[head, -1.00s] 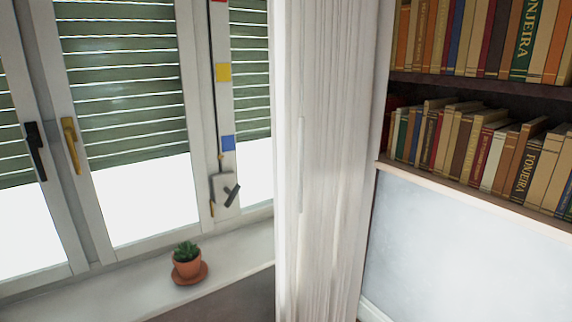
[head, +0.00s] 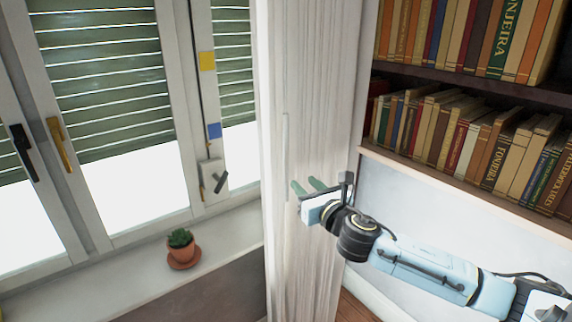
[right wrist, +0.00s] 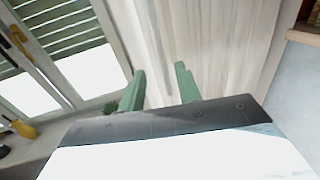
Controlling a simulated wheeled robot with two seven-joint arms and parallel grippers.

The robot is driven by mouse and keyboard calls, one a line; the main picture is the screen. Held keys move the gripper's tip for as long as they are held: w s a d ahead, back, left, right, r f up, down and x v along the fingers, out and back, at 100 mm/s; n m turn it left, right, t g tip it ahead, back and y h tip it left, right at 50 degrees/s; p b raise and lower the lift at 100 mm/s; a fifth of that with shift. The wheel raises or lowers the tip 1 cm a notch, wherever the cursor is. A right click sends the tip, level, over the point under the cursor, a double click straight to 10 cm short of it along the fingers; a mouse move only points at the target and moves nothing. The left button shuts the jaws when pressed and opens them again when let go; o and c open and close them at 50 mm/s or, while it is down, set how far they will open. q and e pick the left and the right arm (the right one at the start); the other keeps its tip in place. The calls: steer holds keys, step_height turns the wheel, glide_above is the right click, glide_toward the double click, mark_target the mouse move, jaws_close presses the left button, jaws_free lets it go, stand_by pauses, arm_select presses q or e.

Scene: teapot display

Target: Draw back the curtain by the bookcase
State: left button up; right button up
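The white pleated curtain (head: 315,90) hangs gathered in a tall narrow bundle between the window and the bookcase (head: 455,75). A slim pale vertical strip (head: 286,145) shows near its left side. My right gripper (head: 307,185) has come in from the right, in front of the curtain's middle height. Its two green fingers are apart with nothing visible between them. In the right wrist view the fingers (right wrist: 159,70) point at the curtain (right wrist: 205,40), which fills the space ahead. Whether they touch it I cannot tell. My left gripper is not in view.
Windows with green shutters (head: 95,80) stand left. A potted plant (head: 181,245) sits on the sill (head: 120,290). Books (head: 480,140) fill the shelves at right, above a pale panel (head: 400,215). A yellow-handled object (right wrist: 25,130) shows at left in the wrist view.

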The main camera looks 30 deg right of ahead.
mark_target(287, 167)
steer(key=w, duration=0.3)
steer(key=w+d, duration=0.1)
steer(key=w, duration=0.3)
steer(key=w+p, duration=0.1)
steer(key=w, duration=0.3)
steer(key=shift+w+d, duration=0.15)
steer(key=shift+w, duration=0.05)
jaws_close()
